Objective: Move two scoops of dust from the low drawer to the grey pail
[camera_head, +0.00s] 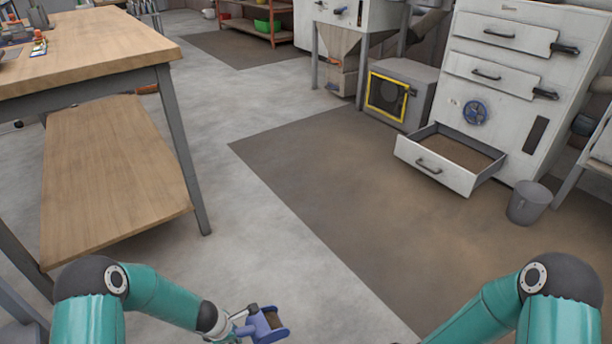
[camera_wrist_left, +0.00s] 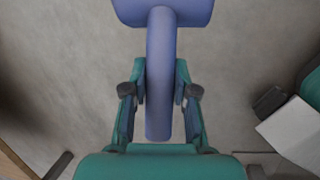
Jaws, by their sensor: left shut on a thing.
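My left gripper (camera_head: 240,328) is shut on the handle of a blue scoop (camera_head: 262,327), low in the head view. In the left wrist view, the left gripper (camera_wrist_left: 160,93) has its two fingers on either side of the blue scoop's handle (camera_wrist_left: 160,60). Some brown material shows in the scoop's bowl in the head view. The low drawer (camera_head: 430,174) is pulled open, with brown dust in it. The grey pail (camera_head: 525,206) stands on the floor right of the drawer; its inside is barely visible. My right gripper is out of view.
The drawer sits in a white cabinet (camera_head: 500,95) with closed drawers above. A grey box with a yellow-framed window (camera_head: 395,93) stands left of it. A wooden workbench (camera_head: 90,50) with a lower shelf (camera_head: 110,180) fills the left. The floor between is clear.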

